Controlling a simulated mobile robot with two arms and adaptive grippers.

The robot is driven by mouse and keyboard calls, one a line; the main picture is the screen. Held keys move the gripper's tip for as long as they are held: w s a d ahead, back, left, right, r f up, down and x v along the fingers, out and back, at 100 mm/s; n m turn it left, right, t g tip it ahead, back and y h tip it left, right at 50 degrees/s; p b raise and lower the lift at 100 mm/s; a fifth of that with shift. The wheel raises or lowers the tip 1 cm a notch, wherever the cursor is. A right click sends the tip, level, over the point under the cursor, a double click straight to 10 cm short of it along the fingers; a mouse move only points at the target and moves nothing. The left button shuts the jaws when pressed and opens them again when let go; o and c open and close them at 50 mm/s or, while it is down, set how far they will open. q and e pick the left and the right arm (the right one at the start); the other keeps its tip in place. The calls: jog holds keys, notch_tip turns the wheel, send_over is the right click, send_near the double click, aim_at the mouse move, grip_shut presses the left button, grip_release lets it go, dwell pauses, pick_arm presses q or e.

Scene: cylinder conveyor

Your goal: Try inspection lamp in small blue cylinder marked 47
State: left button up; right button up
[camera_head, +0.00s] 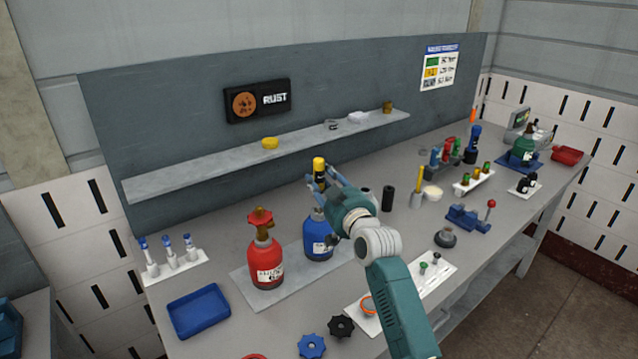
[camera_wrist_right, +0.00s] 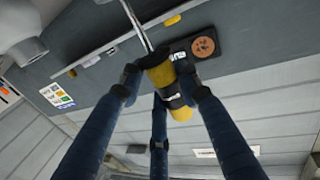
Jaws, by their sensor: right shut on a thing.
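The inspection lamp (camera_head: 320,164) has a yellow cap and a black body. My right gripper (camera_head: 322,182) is shut on it and holds it upright above the small blue cylinder (camera_head: 318,243). In the right wrist view the blue fingers close around the yellow and black lamp (camera_wrist_right: 180,108), and a thin metal rod (camera_wrist_right: 135,22) extends from it. The blue cylinder stands on a grey plate beside a red cylinder (camera_head: 265,262) with a red valve. Its white label is too small to read. The gripper and arm partly hide the cylinder's top. My left gripper is not in view.
A blue tray (camera_head: 198,311) and a white rack of blue-capped tubes (camera_head: 175,263) are at the left. A black cylinder (camera_head: 388,199) stands right of the gripper. A wall shelf (camera_head: 200,171) runs behind. Black and blue handwheels (camera_head: 311,346) lie at the front.

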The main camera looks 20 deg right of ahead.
aim_at(322, 159)
jog(key=shift+r+p, duration=3.2)
jog(key=shift+r, duration=0.6)
jog(key=shift+f, duration=0.1)
